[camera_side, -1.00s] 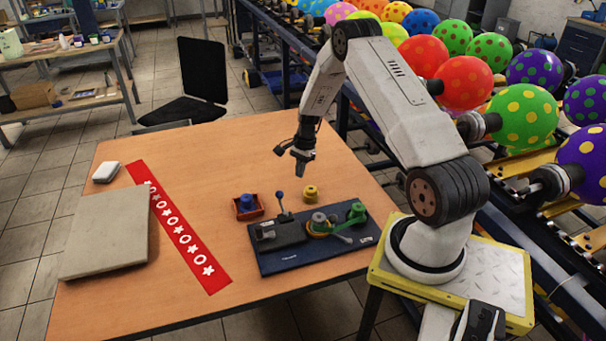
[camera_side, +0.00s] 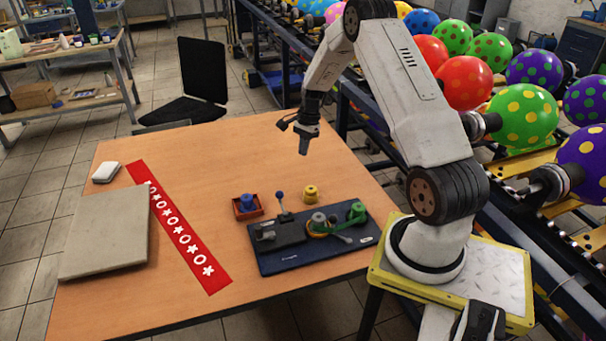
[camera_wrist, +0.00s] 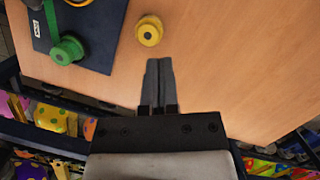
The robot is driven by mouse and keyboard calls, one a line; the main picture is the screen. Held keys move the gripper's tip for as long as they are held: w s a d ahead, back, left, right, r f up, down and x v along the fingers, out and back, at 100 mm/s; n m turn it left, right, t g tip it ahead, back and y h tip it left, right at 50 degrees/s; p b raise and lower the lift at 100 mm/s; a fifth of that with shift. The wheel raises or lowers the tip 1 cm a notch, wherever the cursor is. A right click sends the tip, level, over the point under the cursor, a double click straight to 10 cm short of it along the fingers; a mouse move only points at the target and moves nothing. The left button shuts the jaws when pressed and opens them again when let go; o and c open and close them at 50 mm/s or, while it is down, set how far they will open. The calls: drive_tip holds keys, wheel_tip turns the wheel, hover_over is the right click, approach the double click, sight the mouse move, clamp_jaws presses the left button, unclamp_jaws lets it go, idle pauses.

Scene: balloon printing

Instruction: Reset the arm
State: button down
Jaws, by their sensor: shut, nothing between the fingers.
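My gripper (camera_side: 304,151) is in the air above the orange-brown table (camera_side: 230,160), higher than the small parts and behind them in the side view. In the wrist view my gripper (camera_wrist: 160,62) has its two grey fingers together with nothing between them. A yellow knob-shaped piece (camera_side: 311,194) stands on the table below my gripper, apart from it. In the wrist view this yellow piece (camera_wrist: 149,31) lies just beyond the fingertips, to the left.
A dark blue board (camera_side: 280,262) carries a grey block, a lever and a green knob (camera_side: 356,211). Beside it are a red tray (camera_side: 248,214) with a blue piece, a red patterned strip (camera_side: 190,250) and a beige slab (camera_side: 105,235). Dotted balloons (camera_side: 525,115) line the conveyor behind.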

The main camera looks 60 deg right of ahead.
drive_tip(key=s+a+r+n+h, duration=0.1)
drive_tip(key=a+r+n, duration=0.2)
drive_tip(key=a+n, duration=0.35)
drive_tip(key=s+a+r+n+h, duration=0.1)
drive_tip(key=a+r+n, duration=0.2)
drive_tip(key=a, duration=0.6)
drive_tip(key=s+a+r+n, duration=0.1)
drive_tip(key=a+r+n, duration=0.2)
drive_tip(key=a+n, duration=0.35)
drive_tip(key=s+a+r+n+t, duration=0.1)
drive_tip(key=s+a+n+t, duration=0.1)
drive_tip(key=s+a+n, duration=0.3)
drive_tip(key=shift+s+a+h, duration=0.3)
drive_tip(key=shift+s+a, duration=0.8)
drive_tip(key=shift+a, duration=1.3)
